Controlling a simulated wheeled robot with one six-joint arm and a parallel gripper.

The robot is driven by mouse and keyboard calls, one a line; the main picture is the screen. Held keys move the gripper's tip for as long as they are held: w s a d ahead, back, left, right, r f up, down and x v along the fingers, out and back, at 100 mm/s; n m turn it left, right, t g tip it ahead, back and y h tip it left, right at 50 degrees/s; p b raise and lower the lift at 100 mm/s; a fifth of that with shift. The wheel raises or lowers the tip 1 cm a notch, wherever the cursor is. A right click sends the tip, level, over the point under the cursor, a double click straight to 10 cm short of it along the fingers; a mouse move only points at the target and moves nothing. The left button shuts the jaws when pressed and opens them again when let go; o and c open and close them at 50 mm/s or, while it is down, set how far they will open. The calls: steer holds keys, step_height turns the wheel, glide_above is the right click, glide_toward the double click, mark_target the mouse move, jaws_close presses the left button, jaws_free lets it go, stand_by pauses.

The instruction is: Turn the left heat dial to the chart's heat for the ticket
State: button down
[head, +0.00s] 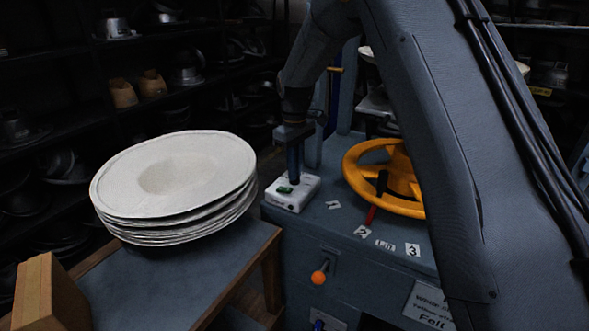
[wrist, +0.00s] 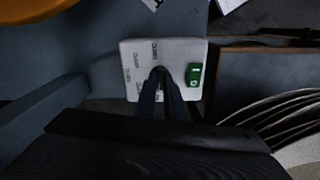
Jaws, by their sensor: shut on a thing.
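The left heat dial sits on a white control box (head: 288,204) at the near left corner of the blue press bench. In the wrist view the box (wrist: 135,62) shows small dark markings around its middle and a green switch (wrist: 194,75) on its right side. My gripper (head: 295,180) points straight down onto the box, shut on the dial's knob; in the wrist view the fingertips (wrist: 162,76) meet at the box's middle. The fingers hide the knob and its pointer. A white chart card (head: 428,306) on the bench front is partly cut off; I read "Felt". I cannot identify a ticket.
A yellow handwheel (head: 357,165) and a red and black lever (head: 372,210) stand right of the box, with labels "2", "Lift" and "3" before them. A stack of white felt hats (head: 175,170) on a side table (head: 190,285) lies left. An orange knob (head: 318,278) juts from the bench front.

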steer(key=m, duration=0.3)
steer(key=shift+w+r+m+p, duration=0.1)
steer(key=shift+m+p, duration=0.3)
steer(key=shift+m, duration=1.9)
steer(key=c, duration=1.8)
jaws_free()
steer(key=shift+c, duration=0.2)
step_height(320, 180, up, 8)
steer(key=shift+f+b, duration=0.1)
steer(key=shift+b, duration=0.5)
